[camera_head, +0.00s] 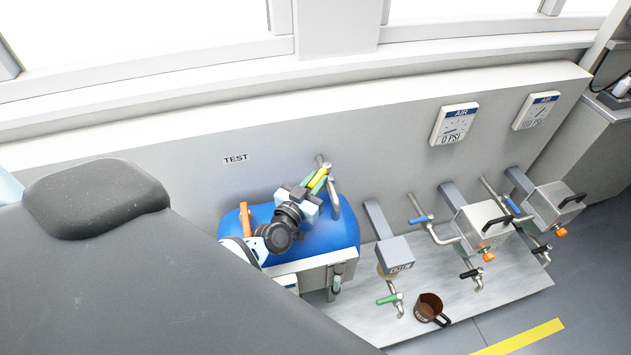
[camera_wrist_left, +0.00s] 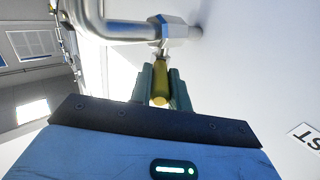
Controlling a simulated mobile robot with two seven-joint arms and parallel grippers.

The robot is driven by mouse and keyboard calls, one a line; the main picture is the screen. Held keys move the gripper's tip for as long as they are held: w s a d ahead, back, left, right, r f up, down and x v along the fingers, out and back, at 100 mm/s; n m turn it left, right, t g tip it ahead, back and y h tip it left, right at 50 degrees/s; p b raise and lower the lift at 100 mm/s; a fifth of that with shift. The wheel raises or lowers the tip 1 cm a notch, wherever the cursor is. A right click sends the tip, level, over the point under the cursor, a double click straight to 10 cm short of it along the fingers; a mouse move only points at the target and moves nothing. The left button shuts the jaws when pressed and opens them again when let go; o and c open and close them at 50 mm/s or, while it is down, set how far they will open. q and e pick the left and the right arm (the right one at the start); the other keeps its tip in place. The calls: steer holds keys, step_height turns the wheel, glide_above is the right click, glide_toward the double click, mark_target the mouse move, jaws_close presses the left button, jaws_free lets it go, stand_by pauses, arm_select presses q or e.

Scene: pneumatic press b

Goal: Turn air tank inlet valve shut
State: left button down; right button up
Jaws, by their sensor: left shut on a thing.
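The blue air tank (camera_head: 338,236) stands against the grey wall panel under a TEST label. A metal pipe (camera_head: 334,192) rises from its right side and bends toward the wall; a yellow valve handle (camera_head: 317,179) sits by this pipe. My left gripper (camera_head: 315,185) is shut on the yellow handle, above the tank. In the left wrist view the yellow handle (camera_wrist_left: 160,84) lies between the two green-grey fingers of the gripper (camera_wrist_left: 161,88), just below a metal fitting (camera_wrist_left: 172,30). My arm hides part of the tank. My right gripper is not in view.
An orange handle (camera_head: 246,218) stands at the tank's left. To the right are a green-handled tap (camera_head: 388,299), a brown cup (camera_head: 429,309), a blue-handled pipe (camera_head: 421,219) and metal boxes (camera_head: 484,226). Two AIR gauges (camera_head: 455,124) hang on the wall.

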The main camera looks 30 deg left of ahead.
arm_select(q)
steer(key=c, duration=1.3)
jaws_free()
steer(key=shift+s+d, duration=0.2)
steer(key=shift+s, duration=3.7)
steer(key=shift+c, duration=0.5)
